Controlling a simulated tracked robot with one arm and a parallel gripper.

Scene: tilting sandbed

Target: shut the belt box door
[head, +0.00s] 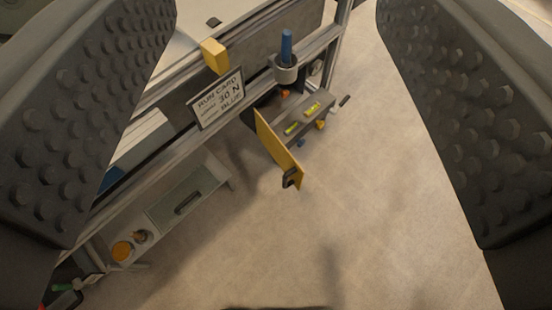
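The belt box door (277,150) is a yellow panel standing open, swung out from the frame toward the lower right. A dark handle (290,178) sits near its free end. Behind it is the belt box (257,108), a dark opening below the frame rail, partly hidden by the door. My gripper (275,190) is open, with one dark studded finger at the left and one at the right of the view. Nothing is between the fingers up close; the door shows beyond them, apart from both.
A run card (216,99) and a yellow block (214,55) are on the frame. A blue peg (287,48) stands in a grey holder. A grey ledge with small levels (303,117) lies beside the door. A low bench (187,200) stands lower left. Floor at right is clear.

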